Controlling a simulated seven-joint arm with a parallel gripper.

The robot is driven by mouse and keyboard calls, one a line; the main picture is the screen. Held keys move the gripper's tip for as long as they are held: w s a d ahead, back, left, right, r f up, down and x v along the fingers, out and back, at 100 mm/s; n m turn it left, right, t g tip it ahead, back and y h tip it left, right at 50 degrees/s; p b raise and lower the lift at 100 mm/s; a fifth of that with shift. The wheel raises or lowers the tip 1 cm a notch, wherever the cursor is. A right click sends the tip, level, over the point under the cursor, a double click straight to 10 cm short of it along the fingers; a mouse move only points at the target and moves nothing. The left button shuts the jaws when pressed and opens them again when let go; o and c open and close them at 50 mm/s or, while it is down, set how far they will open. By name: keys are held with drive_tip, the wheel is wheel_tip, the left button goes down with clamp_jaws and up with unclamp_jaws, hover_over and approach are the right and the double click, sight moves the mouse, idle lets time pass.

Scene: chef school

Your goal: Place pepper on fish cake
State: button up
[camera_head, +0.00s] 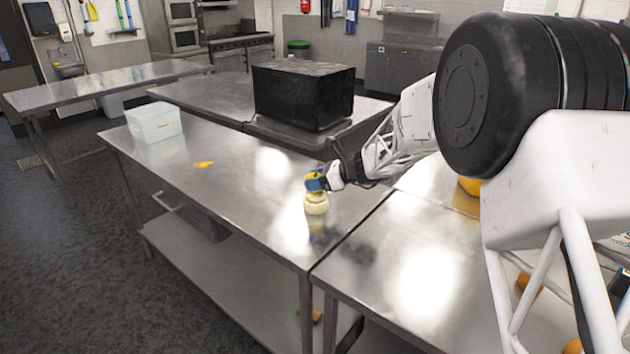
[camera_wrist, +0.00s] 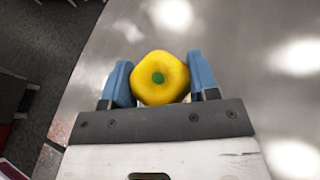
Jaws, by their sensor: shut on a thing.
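A yellow pepper with a green stem (camera_wrist: 163,72) sits between the two blue fingers of my gripper (camera_wrist: 161,88) in the wrist view. My gripper is shut on it from both sides. In the head view my gripper (camera_head: 316,183) is low over the near right part of the steel table. A pale cream, rounded thing (camera_head: 316,206) shows directly below the gripper there; I cannot tell for sure whether it is the fish cake, or whether the pepper touches it. In the wrist view the pepper hides what is straight beneath it.
A small flat orange piece (camera_head: 204,164) lies on the steel table (camera_head: 235,205), left of the gripper. A white container (camera_head: 153,122) stands at the table's far left end. A large black box (camera_head: 303,95) stands behind. The tabletop between is mostly clear.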

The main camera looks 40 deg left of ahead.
drive_tip(key=shift+f, duration=0.2)
drive_tip(key=o, duration=0.9)
drive_tip(key=shift+r, duration=0.15)
drive_tip(key=v, duration=1.2)
idle(0.6)
